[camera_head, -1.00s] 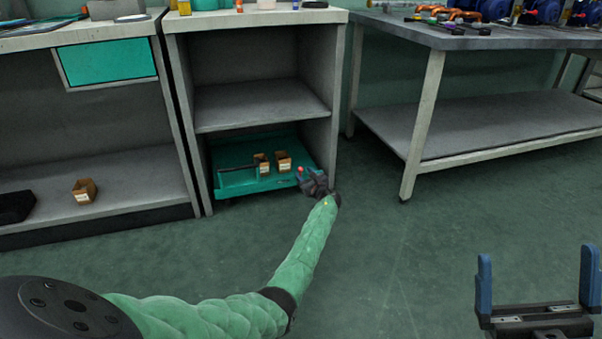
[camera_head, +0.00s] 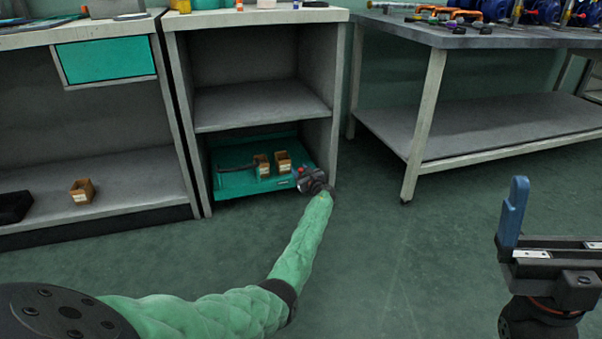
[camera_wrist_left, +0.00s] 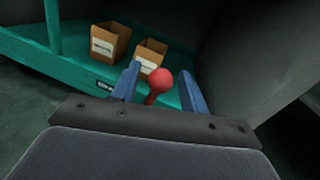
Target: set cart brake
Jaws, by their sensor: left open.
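The teal cart (camera_head: 236,186) stands in the lower bay of the grey cabinet. Its teal deck also shows in the left wrist view (camera_wrist_left: 62,62). A brake lever with a red ball knob (camera_wrist_left: 161,79) stands up at the cart's near right edge. My left gripper (camera_head: 303,174) is at that corner of the cart. In the left wrist view, my left gripper's blue fingers (camera_wrist_left: 158,86) are apart, with the red knob between them and no clear grip on it. My right gripper (camera_head: 560,225) is at the right edge, one blue finger in view and a wide bare gap beside it.
Two small brown boxes (camera_head: 283,161) (camera_head: 261,166) sit on the cart. The cabinet's right side wall (camera_head: 325,142) is close to my left gripper. A workbench (camera_head: 480,120) stands at the right. The green floor (camera_head: 400,260) in front is clear.

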